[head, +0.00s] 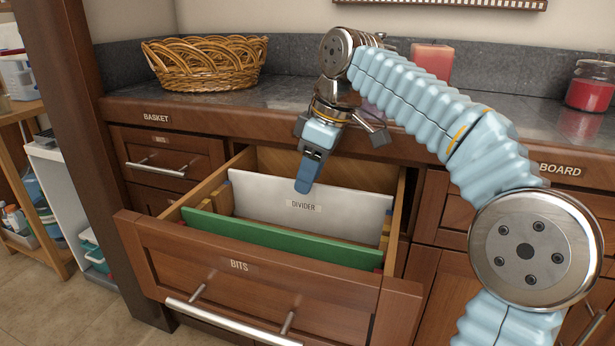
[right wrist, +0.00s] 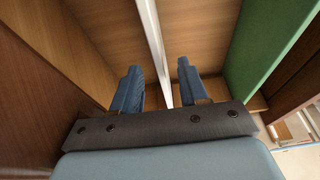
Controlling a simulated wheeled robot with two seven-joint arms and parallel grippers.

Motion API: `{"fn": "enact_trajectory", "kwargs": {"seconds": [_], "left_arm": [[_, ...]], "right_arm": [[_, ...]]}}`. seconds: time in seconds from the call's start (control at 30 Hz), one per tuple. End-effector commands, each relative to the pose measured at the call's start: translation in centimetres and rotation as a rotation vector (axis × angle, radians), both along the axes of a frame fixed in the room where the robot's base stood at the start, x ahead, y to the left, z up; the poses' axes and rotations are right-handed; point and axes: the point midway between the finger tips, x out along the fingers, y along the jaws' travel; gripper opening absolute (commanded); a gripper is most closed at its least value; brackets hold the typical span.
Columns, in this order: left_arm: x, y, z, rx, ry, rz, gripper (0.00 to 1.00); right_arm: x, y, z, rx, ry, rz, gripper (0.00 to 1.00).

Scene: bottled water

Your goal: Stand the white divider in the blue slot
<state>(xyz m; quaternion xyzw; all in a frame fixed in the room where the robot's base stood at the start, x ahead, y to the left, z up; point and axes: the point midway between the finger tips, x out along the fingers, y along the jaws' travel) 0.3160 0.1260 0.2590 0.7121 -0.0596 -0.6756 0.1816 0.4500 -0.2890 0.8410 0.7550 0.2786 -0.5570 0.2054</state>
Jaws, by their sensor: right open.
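The white divider (head: 262,196), labelled DIVIDER, stands upright across the open drawer; in the right wrist view its top edge shows as a thin pale strip (right wrist: 154,40). My right gripper (head: 312,180) is over the drawer, pointing down. Its blue fingers are open, and the divider's edge runs between them, with gaps on both sides in the wrist view. One finger hides a little of the divider in the head view. Small coloured slot pieces show at the drawer's side walls, but I cannot tell which slot the divider stands in. My left gripper is not in view.
A green panel (head: 280,242) stands in front of the white divider in the drawer labelled BITS (head: 250,285). On the counter are a wicker basket (head: 205,62), a pink candle (head: 432,60) and a red jar (head: 590,86). A shelf stands at the far left.

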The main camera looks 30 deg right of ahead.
Motion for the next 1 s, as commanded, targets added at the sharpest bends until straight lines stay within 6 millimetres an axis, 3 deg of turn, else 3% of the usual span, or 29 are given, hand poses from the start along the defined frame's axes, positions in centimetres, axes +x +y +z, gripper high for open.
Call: {"fn": "enact_trajectory", "kwargs": {"seconds": [0.2, 0.43, 0.6, 1.0], "left_arm": [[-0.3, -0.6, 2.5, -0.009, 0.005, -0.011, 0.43], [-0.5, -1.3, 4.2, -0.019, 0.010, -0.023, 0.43], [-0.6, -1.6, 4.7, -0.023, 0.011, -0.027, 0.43], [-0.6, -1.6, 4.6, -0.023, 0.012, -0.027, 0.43]], "right_arm": [[-1.1, -1.0, 5.8, 0.001, -0.005, -0.002, 0.43], [-2.2, -1.9, 10.1, 0.000, -0.001, 0.000, 0.43], [-2.6, -2.2, 11.3, 0.000, -0.001, 0.000, 0.43], [-2.7, -2.3, 11.4, 0.000, -0.001, 0.000, 0.43]]}}
